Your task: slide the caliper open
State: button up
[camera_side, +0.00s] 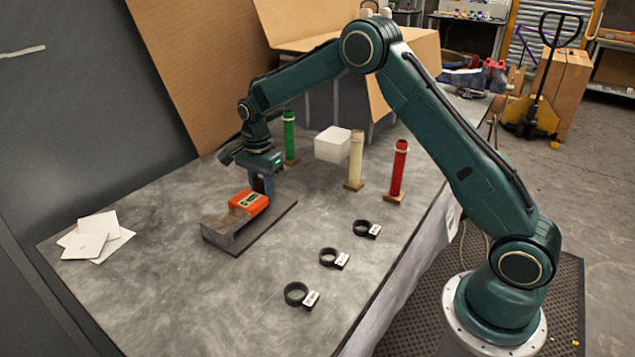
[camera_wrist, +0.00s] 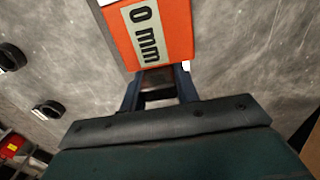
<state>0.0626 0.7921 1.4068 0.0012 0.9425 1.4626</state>
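The caliper is a grey metal body (camera_side: 223,230) with an orange slider block (camera_side: 249,201), lying on a dark base plate (camera_side: 268,225). The orange slider (camera_wrist: 172,30) fills the top middle of the wrist view, and its pale label reads "0 mm". The slider sits close against the grey body. My gripper (camera_side: 262,188) points down at the slider's far end. In the wrist view my gripper (camera_wrist: 158,82) has its two blue fingers apart, with a grey piece between them just beyond the orange block. I cannot tell whether the fingers press on that piece.
Green (camera_side: 290,137), cream (camera_side: 355,160) and red (camera_side: 398,170) posts stand behind and to the right, with a white box (camera_side: 333,144) among them. Three black rings with tags (camera_side: 297,294) lie in front. White cards (camera_side: 97,237) lie at left. Bare table surrounds the base plate.

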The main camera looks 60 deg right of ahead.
grip_shut()
jog(key=shift+w+d, duration=0.1)
jog(key=shift+d, duration=2.25)
jog(key=o, duration=0.9)
grip_release()
jog(key=shift+r, duration=0.1)
notch_tip(320, 180, up, 14)
jog(key=shift+f, duration=0.2)
jog(key=shift+r, duration=0.1)
